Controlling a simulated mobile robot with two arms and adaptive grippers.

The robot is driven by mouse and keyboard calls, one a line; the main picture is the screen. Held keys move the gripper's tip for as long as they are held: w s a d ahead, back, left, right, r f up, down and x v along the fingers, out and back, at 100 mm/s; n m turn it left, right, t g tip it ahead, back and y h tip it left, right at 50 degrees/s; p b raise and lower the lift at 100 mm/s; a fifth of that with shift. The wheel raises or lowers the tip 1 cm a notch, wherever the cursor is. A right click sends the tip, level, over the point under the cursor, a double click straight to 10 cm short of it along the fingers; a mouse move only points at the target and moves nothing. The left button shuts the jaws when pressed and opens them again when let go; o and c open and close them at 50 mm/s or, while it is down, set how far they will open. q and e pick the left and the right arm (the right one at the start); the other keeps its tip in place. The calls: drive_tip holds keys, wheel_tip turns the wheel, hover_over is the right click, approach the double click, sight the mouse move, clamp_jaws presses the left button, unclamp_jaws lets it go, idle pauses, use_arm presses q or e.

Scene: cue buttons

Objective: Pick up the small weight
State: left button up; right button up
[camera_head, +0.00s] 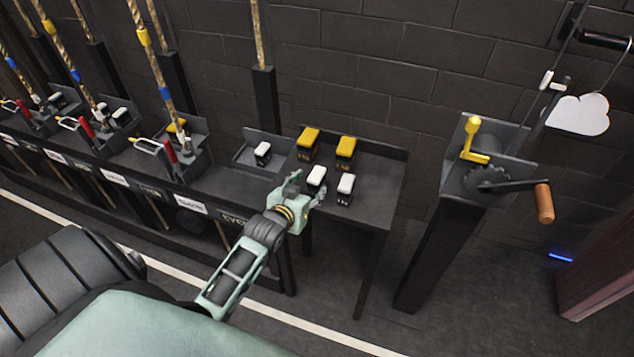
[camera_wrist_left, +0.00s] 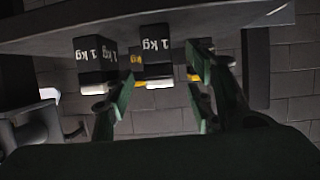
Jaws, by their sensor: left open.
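Two small white-topped black weights stand on the dark table: one by my gripper (camera_head: 317,175) and one to its right (camera_head: 345,188). My left gripper (camera_head: 306,187) is open, with its fingers at the nearer white-topped weight. In the left wrist view, which looks upside down, a block marked 1 kg (camera_wrist_left: 155,56) sits between the two open fingers (camera_wrist_left: 160,78), with no clear contact. Another 1 kg block (camera_wrist_left: 94,62) is beside it, outside the fingers. Two larger yellow-topped weights (camera_head: 308,141) (camera_head: 346,150) stand behind. My right gripper is not in view.
The table (camera_head: 378,195) has a raised back edge. Another white-topped weight (camera_head: 263,152) sits in a tray to the left. Rope stations with red-handled levers (camera_head: 170,150) line the left. A crank post (camera_head: 440,245) stands right of the table.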

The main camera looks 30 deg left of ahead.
sight(312, 184)
use_arm(q)
drive_tip(key=shift+p+x, duration=0.4)
drive_tip(key=shift+x, duration=1.95)
drive_tip(key=shift+d, duration=0.1)
clamp_jaws()
drive_tip(key=shift+w+r, duration=0.1)
drive_tip(key=shift+r, duration=0.1)
